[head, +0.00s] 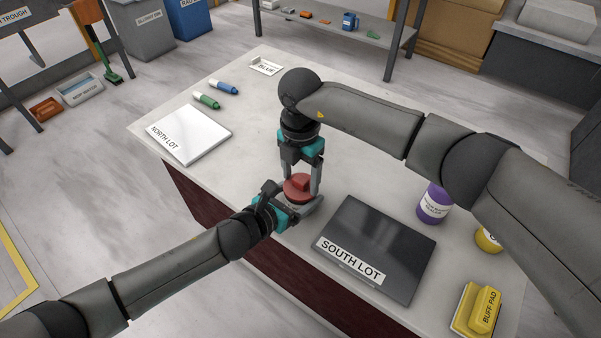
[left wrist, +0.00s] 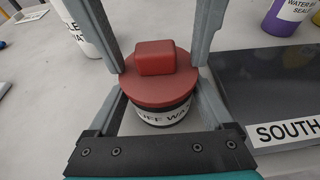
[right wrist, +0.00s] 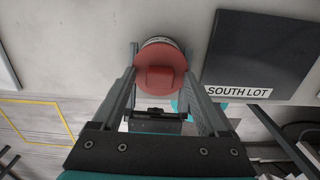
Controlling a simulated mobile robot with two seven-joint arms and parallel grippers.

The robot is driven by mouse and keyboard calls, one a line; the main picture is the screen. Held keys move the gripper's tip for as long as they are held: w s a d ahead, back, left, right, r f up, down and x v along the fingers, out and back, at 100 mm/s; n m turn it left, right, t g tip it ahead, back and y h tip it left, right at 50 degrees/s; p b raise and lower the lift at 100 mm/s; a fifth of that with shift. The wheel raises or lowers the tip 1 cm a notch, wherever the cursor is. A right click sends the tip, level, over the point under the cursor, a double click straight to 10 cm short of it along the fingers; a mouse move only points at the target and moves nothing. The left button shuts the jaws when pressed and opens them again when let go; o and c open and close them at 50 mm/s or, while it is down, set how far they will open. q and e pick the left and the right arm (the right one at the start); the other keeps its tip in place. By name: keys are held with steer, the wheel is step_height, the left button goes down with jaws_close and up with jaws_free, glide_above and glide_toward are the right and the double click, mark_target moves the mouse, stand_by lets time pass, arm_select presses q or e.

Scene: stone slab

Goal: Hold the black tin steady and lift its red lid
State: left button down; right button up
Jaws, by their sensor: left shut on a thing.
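The black tin (left wrist: 165,116) has a white label and a red lid (head: 296,190) with a blocky red knob (left wrist: 154,57) on top. It stands upright near the slab's front edge; in the head view the lid and grippers mostly hide its body. My left gripper (left wrist: 163,105) is shut on the tin's sides, below the lid. My right gripper (head: 302,188) points down from above with its fingers apart, one on each side of the knob. Gaps show between these fingers and the knob in the left wrist view. The lid sits on the tin.
A dark SOUTH LOT panel (head: 375,245) lies right of the tin, with a purple bottle (head: 434,204) beyond it. A yellow BUFF PAD block (head: 483,309) lies at the right. A white NORTH LOT panel (head: 183,135) and two markers (head: 207,101) lie at the left.

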jaws_close()
stand_by(0.9)
